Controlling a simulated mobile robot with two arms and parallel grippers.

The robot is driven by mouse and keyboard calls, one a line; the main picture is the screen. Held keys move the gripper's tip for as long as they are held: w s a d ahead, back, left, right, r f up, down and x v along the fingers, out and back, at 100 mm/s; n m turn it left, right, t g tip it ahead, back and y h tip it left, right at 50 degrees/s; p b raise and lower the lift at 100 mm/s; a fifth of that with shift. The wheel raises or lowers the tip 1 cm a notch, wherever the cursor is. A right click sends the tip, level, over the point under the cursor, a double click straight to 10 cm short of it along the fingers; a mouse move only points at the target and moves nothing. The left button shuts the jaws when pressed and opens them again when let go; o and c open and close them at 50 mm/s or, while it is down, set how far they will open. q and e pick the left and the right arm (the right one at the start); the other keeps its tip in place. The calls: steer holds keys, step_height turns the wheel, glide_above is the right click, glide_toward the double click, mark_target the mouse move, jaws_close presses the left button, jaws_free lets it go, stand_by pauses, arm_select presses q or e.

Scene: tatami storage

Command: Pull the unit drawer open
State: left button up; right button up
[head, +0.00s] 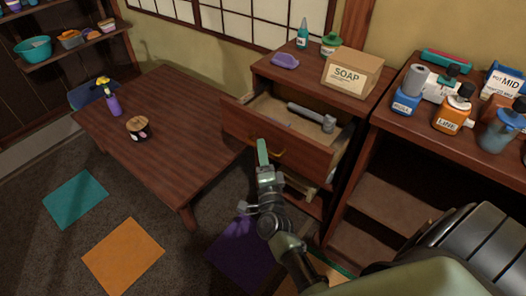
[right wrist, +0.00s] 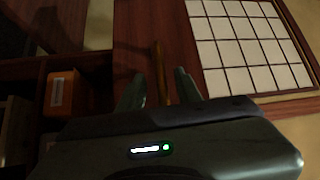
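The unit drawer (head: 283,145) is pulled out of the wooden unit (head: 375,93), and its inside shows. A grey hammer (head: 312,118) lies in it. A brass handle (head: 279,154) is on the drawer front; it also shows in the right wrist view as a thin bar (right wrist: 160,72). My right gripper (head: 263,152) is at the drawer front by the handle. In the right wrist view, the fingers of the right gripper (right wrist: 160,90) stand apart, with the handle between them and gaps at its sides. My left gripper is not in view.
A soap box (head: 345,80), a purple item (head: 285,61) and bottles stand on the unit top. A low table (head: 180,125) with a vase (head: 113,105) is left of the drawer. A cabinet (head: 400,130) with several containers is at right. Floor with coloured mats lies in front.

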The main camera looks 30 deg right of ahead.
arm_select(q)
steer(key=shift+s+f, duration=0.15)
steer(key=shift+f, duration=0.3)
arm_select(e)
steer(key=v, duration=0.7)
steer(key=shift+s+a, duration=0.15)
steer(key=shift+s, duration=0.2)
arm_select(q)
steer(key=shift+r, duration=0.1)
arm_select(e)
steer(key=shift+f, duration=0.1)
